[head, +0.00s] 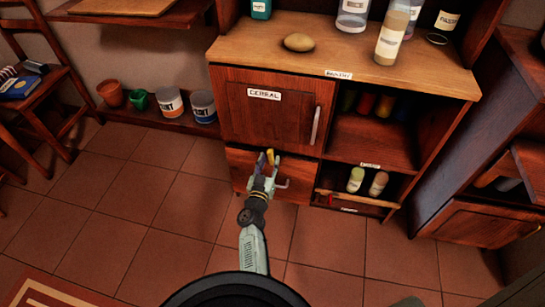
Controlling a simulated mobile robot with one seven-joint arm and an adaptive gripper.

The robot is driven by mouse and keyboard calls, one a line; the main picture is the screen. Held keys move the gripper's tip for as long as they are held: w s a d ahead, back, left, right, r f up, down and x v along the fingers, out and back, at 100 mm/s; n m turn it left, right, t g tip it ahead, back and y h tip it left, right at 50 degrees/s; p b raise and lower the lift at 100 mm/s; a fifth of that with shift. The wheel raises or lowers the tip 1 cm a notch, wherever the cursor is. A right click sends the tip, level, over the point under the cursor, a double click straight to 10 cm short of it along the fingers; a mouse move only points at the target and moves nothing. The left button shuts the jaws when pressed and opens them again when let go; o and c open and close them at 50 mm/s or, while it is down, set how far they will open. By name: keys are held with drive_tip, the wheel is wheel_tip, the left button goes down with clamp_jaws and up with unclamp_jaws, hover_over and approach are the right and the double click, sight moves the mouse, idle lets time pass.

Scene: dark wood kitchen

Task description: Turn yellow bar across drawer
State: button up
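The lower wooden drawer (240,162) is under the cabinet door marked CEREAL, and its front looks closed. A small yellow bar (270,155) shows at the drawer's upper part, right at my fingertips. My gripper (267,162) is in front of the drawer, with its fingers on either side of the yellow bar. I cannot tell whether they touch it or are shut on it. The gripper hides the middle of the drawer front and the bar's lower part. A grey handle (283,184) shows just right of the gripper.
The CEREAL door (272,108) with its upright handle (315,126) is above my gripper. Open shelves with bottles (356,180) are to the right. Paint cans (170,103) and pots stand on a low shelf at left. The tiled floor (150,190) in front is clear.

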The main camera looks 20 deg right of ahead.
drive_tip(key=shift+w+d, duration=0.1)
drive_tip(key=shift+w, duration=0.15)
clamp_jaws()
idle(0.4)
